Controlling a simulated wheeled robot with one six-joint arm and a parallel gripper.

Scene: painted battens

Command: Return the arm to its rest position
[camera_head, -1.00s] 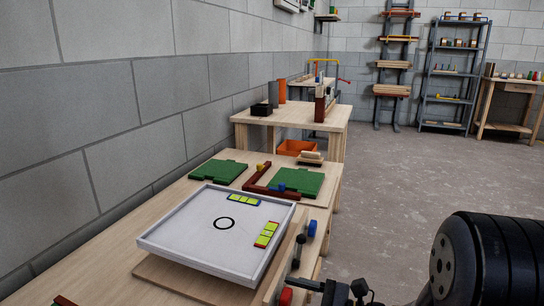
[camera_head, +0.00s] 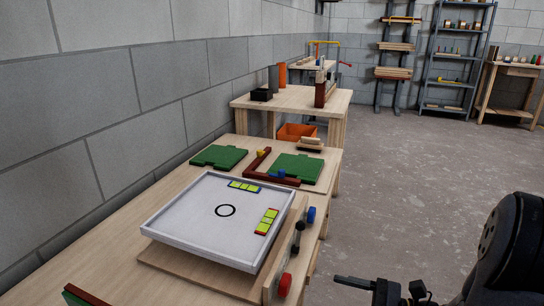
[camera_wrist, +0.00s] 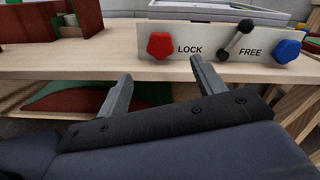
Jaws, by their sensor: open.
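My gripper (camera_head: 345,281) is at the lower right in the head view, out over the floor beside the bench, to the right of the red knob. In the wrist view my gripper (camera_wrist: 161,72) shows two grey fingers spread apart with nothing between them. They point towards the bench edge below the LOCK/FREE panel (camera_wrist: 208,44). My black arm (camera_head: 508,250) fills the lower right corner of the head view.
The bench (camera_head: 100,245) holds a white tray (camera_head: 195,225) with a black ring and yellow-green strips. Its front panel carries a red knob (camera_wrist: 160,45), a dark lever (camera_wrist: 236,40) and a blue knob (camera_wrist: 287,47). The floor (camera_head: 400,190) to the right is clear.

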